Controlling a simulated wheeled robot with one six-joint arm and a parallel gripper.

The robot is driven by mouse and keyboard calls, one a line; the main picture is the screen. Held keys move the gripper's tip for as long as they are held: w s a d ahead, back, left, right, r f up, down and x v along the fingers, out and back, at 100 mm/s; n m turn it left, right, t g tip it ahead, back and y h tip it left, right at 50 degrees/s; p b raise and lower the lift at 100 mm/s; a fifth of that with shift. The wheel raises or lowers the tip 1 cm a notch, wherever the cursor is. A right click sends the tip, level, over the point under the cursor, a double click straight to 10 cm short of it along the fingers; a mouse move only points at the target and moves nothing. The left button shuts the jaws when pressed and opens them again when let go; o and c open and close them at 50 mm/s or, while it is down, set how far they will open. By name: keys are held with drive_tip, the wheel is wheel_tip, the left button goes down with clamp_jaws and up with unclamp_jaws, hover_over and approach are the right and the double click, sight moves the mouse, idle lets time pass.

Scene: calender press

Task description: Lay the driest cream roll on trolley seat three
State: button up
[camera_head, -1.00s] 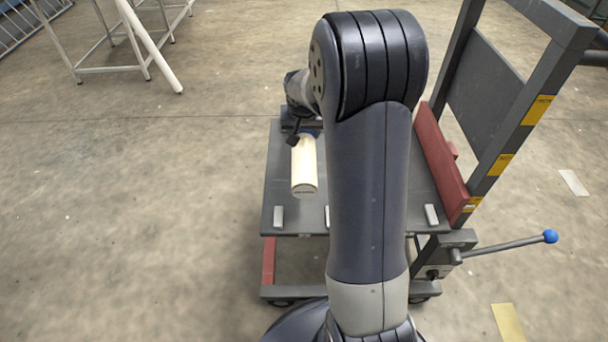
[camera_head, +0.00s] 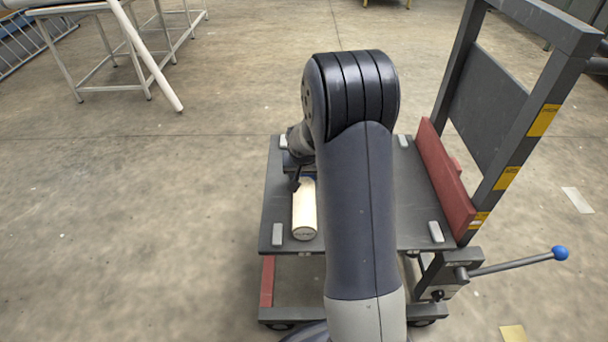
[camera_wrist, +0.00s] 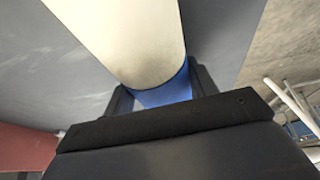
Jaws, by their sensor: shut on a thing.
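A cream roll (camera_head: 304,210) is held lengthwise over the left part of the grey trolley deck (camera_head: 274,195). Its near end is close to the deck's front edge. My gripper (camera_head: 298,182) is at the roll's far end, partly behind my own arm. In the wrist view the roll (camera_wrist: 125,35) runs away from my gripper (camera_wrist: 160,92), whose fingers are shut around its blue end (camera_wrist: 168,93). I cannot tell whether the roll touches the deck. No seat number is readable, and my arm hides the deck's middle.
Pale metal blocks stand on the deck, one left of the roll (camera_head: 277,234) and one at right (camera_head: 436,231). A red board (camera_head: 445,180) and tall grey frame bound the right side. A blue-knobbed lever (camera_head: 520,263) sticks out right.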

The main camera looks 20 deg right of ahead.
drive_tip(key=shift+f, duration=0.15)
drive_tip(key=o, duration=1.3)
drive_tip(key=shift+c, duration=0.2)
drive_tip(key=shift+r, duration=0.55)
drive_tip(key=p+v, duration=0.3)
drive_tip(key=v, duration=0.8)
drive_tip(key=shift+s+r, duration=0.1)
drive_tip(key=shift+s, duration=0.15)
